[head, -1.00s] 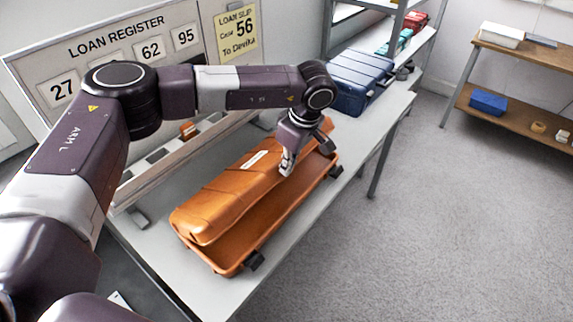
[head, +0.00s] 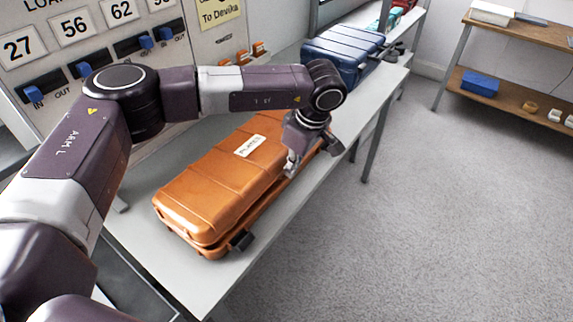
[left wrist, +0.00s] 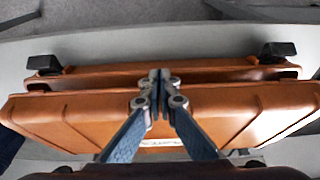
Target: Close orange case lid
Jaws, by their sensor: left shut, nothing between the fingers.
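The orange case (head: 205,246) lies on the grey table, its lid (head: 215,180) lowered almost onto the base. A narrow dark gap shows along the front edge. A white "PLATES" label (head: 251,146) is on the lid. My left gripper (head: 291,168) is shut and empty at the lid's front edge, towards the far end. In the left wrist view the shut fingertips (left wrist: 160,78) are over the lid's front edge, with the base rim (left wrist: 200,68) just beyond; contact is unclear. A black latch (head: 241,241) hangs open at the front. My right gripper is out of view.
A blue case (head: 342,50) stands behind on the same table (head: 225,278). The loan register board (head: 95,45) with blue sliders is along the left. A wooden shelf (head: 510,75) is at the right. The floor (head: 430,220) between is clear.

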